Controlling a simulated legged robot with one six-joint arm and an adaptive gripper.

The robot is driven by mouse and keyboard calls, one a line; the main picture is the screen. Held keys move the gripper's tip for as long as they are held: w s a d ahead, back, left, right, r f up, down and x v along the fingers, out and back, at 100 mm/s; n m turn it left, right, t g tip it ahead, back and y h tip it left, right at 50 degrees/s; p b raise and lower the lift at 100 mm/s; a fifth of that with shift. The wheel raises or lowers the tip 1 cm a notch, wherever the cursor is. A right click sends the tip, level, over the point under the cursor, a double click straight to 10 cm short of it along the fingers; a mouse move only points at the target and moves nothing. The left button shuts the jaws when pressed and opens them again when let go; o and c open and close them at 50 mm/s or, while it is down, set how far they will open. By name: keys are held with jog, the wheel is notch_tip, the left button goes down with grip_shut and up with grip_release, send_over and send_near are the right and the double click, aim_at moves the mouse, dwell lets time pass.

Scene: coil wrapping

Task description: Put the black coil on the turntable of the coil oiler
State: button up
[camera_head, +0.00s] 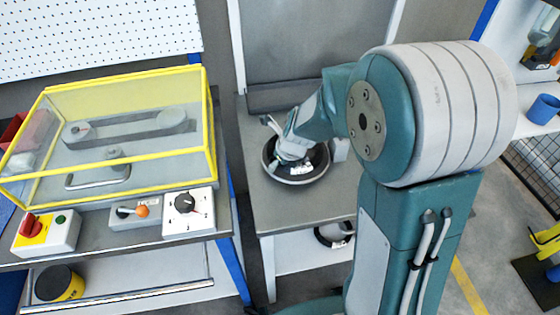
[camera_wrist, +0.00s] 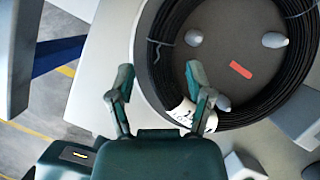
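The black coil (camera_wrist: 153,62) is a thick dark ring of strands with thin ties and a white label. It lies around several grey pegs on a dark round plate with a red mark, which appears to be the turntable (camera_wrist: 215,55). In the head view the coil (camera_head: 321,160) shows in the round, pale-rimmed station on the grey bench, partly hidden by my gripper (camera_head: 290,152). In the wrist view my gripper (camera_wrist: 160,85) is open. Its left finger is outside the ring and its right finger over the inner side, near the label. Contact cannot be told.
Another dark ring with a white label (camera_head: 335,236) lies on the lower shelf. A yellow-framed clear box (camera_head: 110,140) stands on the left bench, with switch boxes (camera_head: 188,212) in front. A blue cup (camera_head: 543,108) stands on the right.

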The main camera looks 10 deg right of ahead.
jog(key=shift+r, duration=0.1)
jog(key=v, duration=1.1)
jog(key=s+d+r+n+t+h, duration=0.1)
jog(key=s+r+n, duration=0.3)
jog(key=s+n, duration=0.5)
jog(key=s+d+r+n+h, duration=0.1)
jog(key=s+r+n, duration=0.3)
jog(key=s+n, duration=0.5)
jog(key=n, duration=1.1)
jog(key=shift+s+d+t, duration=0.2)
jog(key=shift+t, duration=0.2)
jog(key=shift+c, duration=0.7)
